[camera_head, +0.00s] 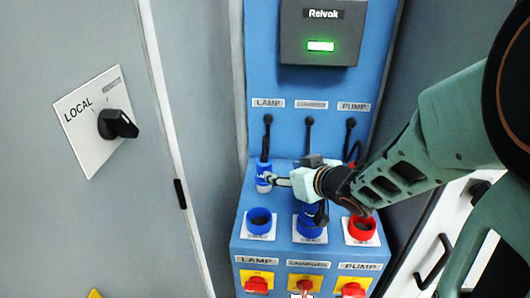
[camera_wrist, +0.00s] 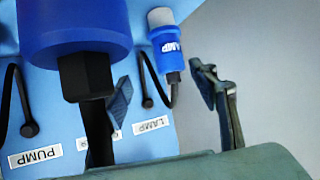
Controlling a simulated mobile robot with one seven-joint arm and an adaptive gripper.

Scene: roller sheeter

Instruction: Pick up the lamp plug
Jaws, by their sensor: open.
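The lamp plug (camera_head: 263,178) is blue with a pale end and hangs upright, pale end down, from a dark cable under the upper left LAMP label. In the wrist view, the lamp plug (camera_wrist: 167,44) shows its LAMP marking and lies beyond the fingertips, in line with the space between them. My gripper (camera_head: 274,181) is open, just right of the plug; whether a finger touches it I cannot tell. In the wrist view, my gripper (camera_wrist: 160,76) has its fingers apart with nothing between them.
A blue lamp socket (camera_head: 260,220) stands below the plug. A blue middle plug (camera_head: 309,213) is at the middle socket, and its body (camera_wrist: 75,65) looms close in the wrist view. A red pump socket (camera_head: 361,228) and red switches (camera_head: 257,284) are nearby. A grey cabinet (camera_head: 190,100) stands left.

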